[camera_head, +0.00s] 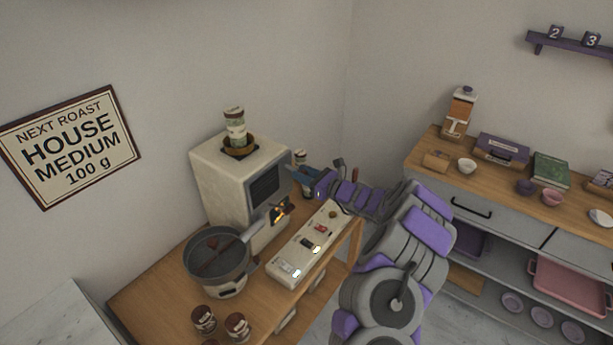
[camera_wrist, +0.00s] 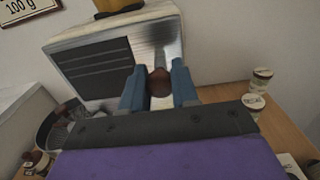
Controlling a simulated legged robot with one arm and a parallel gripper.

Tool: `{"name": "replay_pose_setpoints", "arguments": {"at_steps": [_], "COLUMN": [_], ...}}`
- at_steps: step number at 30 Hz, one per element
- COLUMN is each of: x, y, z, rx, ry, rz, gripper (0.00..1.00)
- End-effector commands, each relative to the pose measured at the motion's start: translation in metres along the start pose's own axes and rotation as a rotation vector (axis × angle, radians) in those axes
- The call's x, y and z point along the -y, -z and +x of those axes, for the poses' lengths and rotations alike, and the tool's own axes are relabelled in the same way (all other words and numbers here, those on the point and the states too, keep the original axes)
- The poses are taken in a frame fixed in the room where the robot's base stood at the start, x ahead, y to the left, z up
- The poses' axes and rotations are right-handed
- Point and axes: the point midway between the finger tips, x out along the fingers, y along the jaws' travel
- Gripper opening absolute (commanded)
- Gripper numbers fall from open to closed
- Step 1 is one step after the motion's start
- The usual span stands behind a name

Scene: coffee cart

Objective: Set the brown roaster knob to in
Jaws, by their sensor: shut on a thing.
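The cream roaster (camera_head: 232,182) stands on the wooden cart against the wall, with a dark vented panel on its front. In the wrist view the roaster (camera_wrist: 70,45) fills the upper left. My gripper (camera_head: 289,170) reaches to the roaster's right side. In the wrist view my gripper (camera_wrist: 160,88) has its two blue fingers on either side of the brown knob (camera_wrist: 160,82), shut on it. The knob sits in front of a shiny metal part of the roaster. The fingers hide the knob in the head view, and its setting cannot be read.
A dark pan (camera_head: 217,258) stands left of a white switch box (camera_head: 308,243). Several small jars (camera_head: 237,326) stand at the cart's front. A jar (camera_head: 300,158) stands behind my gripper. A sideboard (camera_head: 487,190) is at the right.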

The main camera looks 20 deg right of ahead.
Motion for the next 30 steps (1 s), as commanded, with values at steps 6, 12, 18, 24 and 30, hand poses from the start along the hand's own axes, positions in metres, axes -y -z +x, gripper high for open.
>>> {"name": "replay_pose_setpoints", "arguments": {"at_steps": [6,12,18,24,30], "x": [0.000,0.000,0.000,0.000,0.000], "y": [0.000,0.000,0.000,-0.001,-0.001], "z": [0.016,0.016,0.016,0.015,0.011], "rx": [0.000,0.000,0.000,0.001,0.000], "ry": [0.002,0.003,0.002,0.001,0.002], "rz": [0.001,0.001,0.000,0.000,0.000], "gripper": [0.00,0.00,0.45,0.52,0.52]}}
